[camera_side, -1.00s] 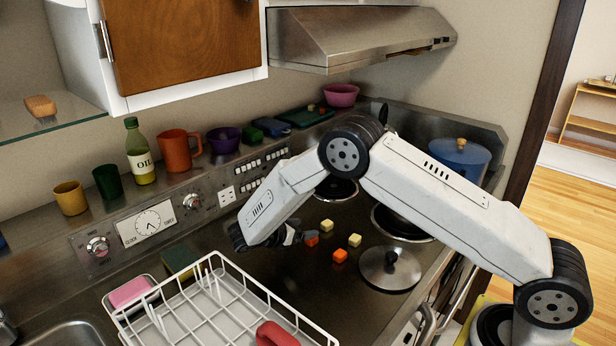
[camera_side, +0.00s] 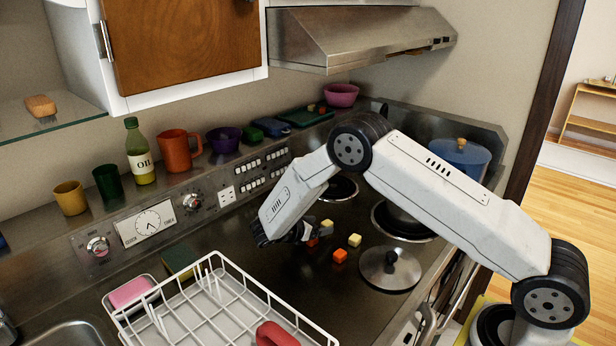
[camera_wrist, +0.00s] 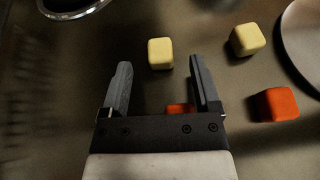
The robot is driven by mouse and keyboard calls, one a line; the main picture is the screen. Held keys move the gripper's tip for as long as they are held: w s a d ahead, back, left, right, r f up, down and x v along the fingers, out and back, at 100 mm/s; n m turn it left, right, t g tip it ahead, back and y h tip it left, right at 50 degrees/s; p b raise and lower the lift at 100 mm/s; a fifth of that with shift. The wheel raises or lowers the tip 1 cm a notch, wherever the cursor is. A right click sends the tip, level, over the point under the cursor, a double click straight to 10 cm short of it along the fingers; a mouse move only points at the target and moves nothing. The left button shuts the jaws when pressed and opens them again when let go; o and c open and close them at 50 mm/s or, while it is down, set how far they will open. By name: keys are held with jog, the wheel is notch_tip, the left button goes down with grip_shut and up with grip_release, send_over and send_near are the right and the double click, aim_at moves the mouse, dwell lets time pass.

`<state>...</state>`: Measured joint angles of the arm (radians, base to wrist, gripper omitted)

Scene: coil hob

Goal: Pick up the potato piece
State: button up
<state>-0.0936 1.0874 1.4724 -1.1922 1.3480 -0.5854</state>
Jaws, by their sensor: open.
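Two pale yellow cubes that look like potato pieces lie on the dark hob. One potato piece (camera_side: 327,225) is close to my gripper (camera_side: 309,232) in the side view. In the wrist view this potato piece (camera_wrist: 160,53) appears just beyond and between the fingertips of my gripper (camera_wrist: 160,68), apart from both. The other yellow cube (camera_side: 355,240) lies to its right, and also shows in the wrist view (camera_wrist: 248,39). My gripper is open and empty, low over the hob.
An orange cube (camera_wrist: 180,110) shows partly hidden between my fingers. Another orange cube (camera_side: 340,256) lies to the right, near a pot lid (camera_side: 385,275). Coil burners (camera_side: 340,189) are behind. A white dish rack (camera_side: 190,305) stands in front at left.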

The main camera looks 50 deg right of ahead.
jog(key=shift+x, duration=1.1)
jog(key=shift+c, duration=0.2)
jog(key=shift+f, duration=0.1)
grip_shut()
